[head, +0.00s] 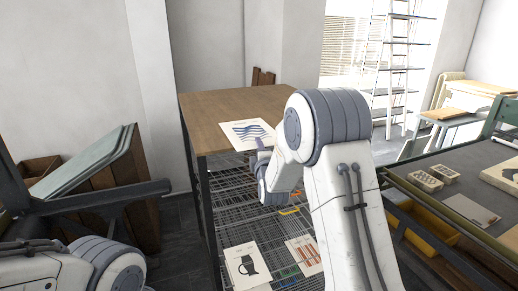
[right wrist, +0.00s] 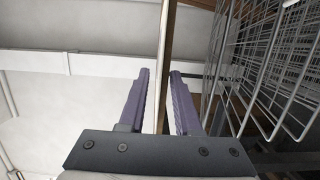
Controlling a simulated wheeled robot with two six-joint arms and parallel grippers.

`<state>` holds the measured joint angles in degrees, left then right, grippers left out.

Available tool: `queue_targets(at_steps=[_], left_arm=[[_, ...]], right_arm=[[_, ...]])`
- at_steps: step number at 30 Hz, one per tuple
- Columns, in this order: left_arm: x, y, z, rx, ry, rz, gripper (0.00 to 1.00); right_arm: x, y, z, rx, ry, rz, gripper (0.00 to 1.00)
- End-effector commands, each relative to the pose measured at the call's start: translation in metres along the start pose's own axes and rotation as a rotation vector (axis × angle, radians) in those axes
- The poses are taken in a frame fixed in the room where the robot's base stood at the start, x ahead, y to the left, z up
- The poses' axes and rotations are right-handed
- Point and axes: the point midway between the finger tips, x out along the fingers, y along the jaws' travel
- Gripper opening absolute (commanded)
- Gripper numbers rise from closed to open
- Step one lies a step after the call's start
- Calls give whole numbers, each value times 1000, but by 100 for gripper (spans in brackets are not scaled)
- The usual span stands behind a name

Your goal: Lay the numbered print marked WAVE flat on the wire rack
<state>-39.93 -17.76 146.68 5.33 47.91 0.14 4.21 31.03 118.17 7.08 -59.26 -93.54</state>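The print with blue waves (head: 247,131) lies at the front edge of the wooden top (head: 215,112) of the rack unit. I take it for the WAVE print; its lettering is too small to read. My right gripper (head: 262,147) is at the print's near edge, partly hidden by my own arm. In the right wrist view my right gripper (right wrist: 161,72) has its purple fingers apart, with a thin pale and brown edge running between them; neither finger clearly touches it. The wire rack (head: 232,205) has stacked shelves below the top. My left gripper is out of view.
A print with a dark jug (head: 246,264) and a red-patterned print (head: 303,252) lie on lower wire shelves. Wire shelving (right wrist: 265,60) is close right of my gripper in the wrist view. A dark worktable (head: 450,180) stands right, boards (head: 82,168) lean left.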

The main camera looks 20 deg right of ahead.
Motion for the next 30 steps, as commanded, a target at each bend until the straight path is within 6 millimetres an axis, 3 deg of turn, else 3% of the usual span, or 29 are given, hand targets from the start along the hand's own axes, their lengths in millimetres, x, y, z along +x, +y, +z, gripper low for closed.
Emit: queue_targets(at_steps=[11, 24, 30], left_arm=[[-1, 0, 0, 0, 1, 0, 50], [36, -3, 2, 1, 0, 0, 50], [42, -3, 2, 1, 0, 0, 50]], right_arm=[[-3, 2, 0, 0, 0, 0, 31], [-91, 0, 0, 0, 1, 2, 31], [-115, 2, 0, 1, 0, 2, 31]])
